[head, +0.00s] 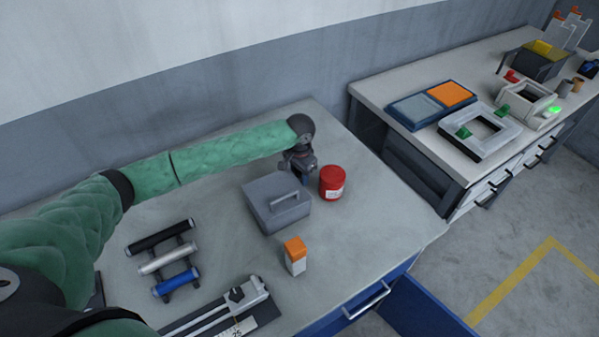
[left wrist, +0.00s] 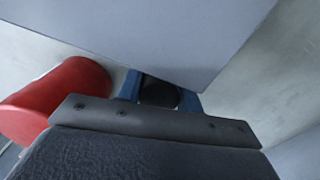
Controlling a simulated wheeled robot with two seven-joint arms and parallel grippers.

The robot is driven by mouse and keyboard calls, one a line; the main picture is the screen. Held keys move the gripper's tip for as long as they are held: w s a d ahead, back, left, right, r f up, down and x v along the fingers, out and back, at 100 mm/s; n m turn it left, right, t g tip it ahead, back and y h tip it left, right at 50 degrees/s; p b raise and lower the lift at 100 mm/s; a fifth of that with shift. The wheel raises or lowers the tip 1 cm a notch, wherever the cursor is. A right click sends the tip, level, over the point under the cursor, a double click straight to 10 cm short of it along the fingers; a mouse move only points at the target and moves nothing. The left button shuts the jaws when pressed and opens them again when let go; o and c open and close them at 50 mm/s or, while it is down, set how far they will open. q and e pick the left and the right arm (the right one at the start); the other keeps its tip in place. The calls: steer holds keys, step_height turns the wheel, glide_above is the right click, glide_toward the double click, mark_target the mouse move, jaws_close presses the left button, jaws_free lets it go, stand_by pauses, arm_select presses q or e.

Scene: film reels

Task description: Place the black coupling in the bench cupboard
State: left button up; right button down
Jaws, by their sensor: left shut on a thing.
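My left gripper (head: 303,168) is at the far side of the bench, behind the grey lidded box and left of the red jar. In the left wrist view its blue fingertips (left wrist: 158,92) are shut on the black coupling (left wrist: 158,94), a dark round piece partly hidden by the grey box and the gripper body. I cannot make out the coupling in the head view. The bench cupboard front (head: 345,322) is blue, with a bar handle. A blue panel (head: 428,308), apparently its open door, sticks out at the lower right. The inside is hidden. My right gripper is not in view.
The grey box (head: 277,204) and red jar (head: 332,183) stand close beside the gripper. An orange-capped bottle (head: 295,256), a rack of rollers (head: 165,262) and a film splicer (head: 230,310) lie nearer. A second bench (head: 450,150) stands right, across a gap.

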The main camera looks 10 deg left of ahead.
arm_select(q)
steer(key=shift+f, duration=0.15)
steer(key=o, duration=1)
steer(key=shift+o, duration=0.2)
